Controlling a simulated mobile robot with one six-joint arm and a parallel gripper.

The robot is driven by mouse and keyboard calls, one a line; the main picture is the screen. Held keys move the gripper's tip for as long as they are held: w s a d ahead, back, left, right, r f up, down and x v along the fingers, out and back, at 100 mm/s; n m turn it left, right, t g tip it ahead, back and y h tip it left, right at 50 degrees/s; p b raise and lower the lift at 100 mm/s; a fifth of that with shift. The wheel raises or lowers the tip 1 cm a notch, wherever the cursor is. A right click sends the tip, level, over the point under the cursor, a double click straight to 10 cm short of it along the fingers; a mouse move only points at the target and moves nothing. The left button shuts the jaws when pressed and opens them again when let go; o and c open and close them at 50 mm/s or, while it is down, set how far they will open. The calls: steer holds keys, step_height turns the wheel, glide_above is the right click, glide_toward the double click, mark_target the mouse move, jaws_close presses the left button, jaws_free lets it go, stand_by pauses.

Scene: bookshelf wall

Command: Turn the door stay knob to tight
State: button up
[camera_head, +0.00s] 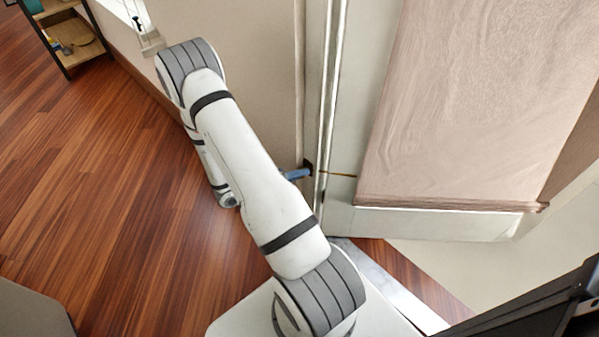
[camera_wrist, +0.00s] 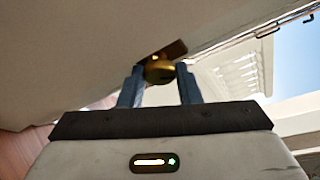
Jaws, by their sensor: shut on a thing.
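The door stay knob (camera_wrist: 158,72) is a small round brass-coloured knob on a dark brown bracket (camera_wrist: 174,50), seen at the top middle of the wrist view. My gripper (camera_wrist: 160,68) has one blue-grey finger on each side of the knob and is shut on it. In the head view, my blue gripper fingers (camera_head: 297,174) reach the dark bracket at the door frame. The knob itself is hidden there. A thin brass rod (camera_head: 343,174) runs right from the frame to the door (camera_head: 400,222). I cannot read any tight mark on the knob.
The door has a large brownish panel (camera_head: 470,110) and stands right of the frame. A beige wall (camera_head: 260,60) lies left of the frame. A small shelf (camera_head: 75,45) stands at the far upper left. The wooden floor (camera_head: 110,180) on the left is clear.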

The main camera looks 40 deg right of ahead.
steer(key=o, duration=0.9)
steer(key=shift+o, duration=0.2)
steer(key=shift+a, duration=0.1)
steer(key=p+v, duration=0.2)
steer(key=v, duration=0.5)
steer(key=shift+w+a, duration=0.2)
steer(key=shift+a, duration=0.15)
